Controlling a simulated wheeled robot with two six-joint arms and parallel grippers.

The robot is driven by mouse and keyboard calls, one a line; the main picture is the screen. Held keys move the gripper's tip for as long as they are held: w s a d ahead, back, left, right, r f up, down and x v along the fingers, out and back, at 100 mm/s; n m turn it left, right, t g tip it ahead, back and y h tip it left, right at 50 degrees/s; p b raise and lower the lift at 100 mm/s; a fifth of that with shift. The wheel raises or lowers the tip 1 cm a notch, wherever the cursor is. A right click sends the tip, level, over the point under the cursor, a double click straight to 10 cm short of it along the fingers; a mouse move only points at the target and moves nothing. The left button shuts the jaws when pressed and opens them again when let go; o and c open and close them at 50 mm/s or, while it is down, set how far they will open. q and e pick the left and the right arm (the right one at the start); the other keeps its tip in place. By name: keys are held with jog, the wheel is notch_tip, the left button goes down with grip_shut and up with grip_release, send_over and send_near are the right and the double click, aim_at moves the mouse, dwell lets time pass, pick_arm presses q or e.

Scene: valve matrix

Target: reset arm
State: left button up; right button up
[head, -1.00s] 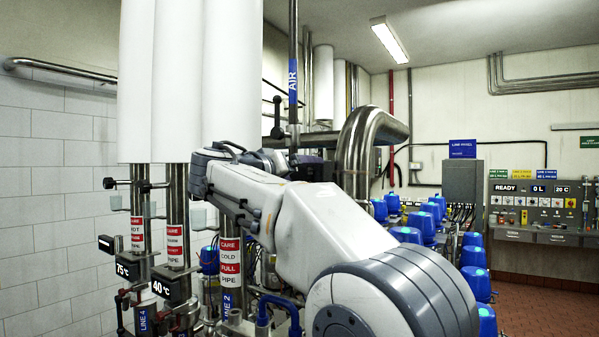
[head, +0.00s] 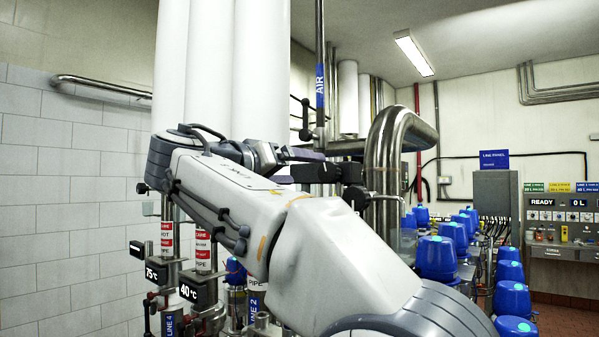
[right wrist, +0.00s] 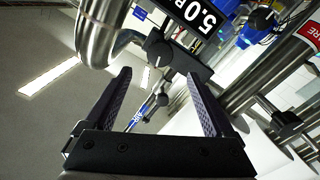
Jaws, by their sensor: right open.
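My right arm (head: 340,262) fills the lower middle of the head view, bent, with its wrist folded toward the pipes. Beyond the fingers, that view shows a black-handled valve, a blue label and a display reading 5.0 (right wrist: 190,15). My left gripper is not in the head view.
White columns (head: 235,70) and labelled pipes with 75°C and 40°C displays (head: 198,288) stand at left. A large bent steel pipe (head: 385,150) stands close behind the gripper. Blue-capped valves (head: 437,258) and a control panel (head: 562,225) are at right.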

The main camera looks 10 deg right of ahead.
jog(key=s+a+f+n+g+y, duration=0.1)
jog(key=a+f+n+y, duration=0.3)
jog(key=f, duration=0.8)
jog(key=s+a+f+n+g+y, duration=0.15)
jog(key=f+n+y, duration=0.3)
jog(key=f, duration=0.75)
jog(key=s+a+f+n+g+y, duration=0.1)
jog(key=s+a+f+g+y, duration=0.1)
jog(key=s+f, duration=1.1)
jog(key=s+a+f+n+g+y, duration=0.1)
jog(key=s+f+g+y, duration=0.3)
jog(key=s+f, duration=0.9)
jog(key=shift+s+a+f+n+g+y+b, duration=0.2)
jog(key=shift+s+a+n+g+y+b, duration=0.15)
jog(key=shift+s+n+g, duration=0.7)
jog(key=shift+w+m, duration=0.15)
jog(key=shift+m, duration=0.15)
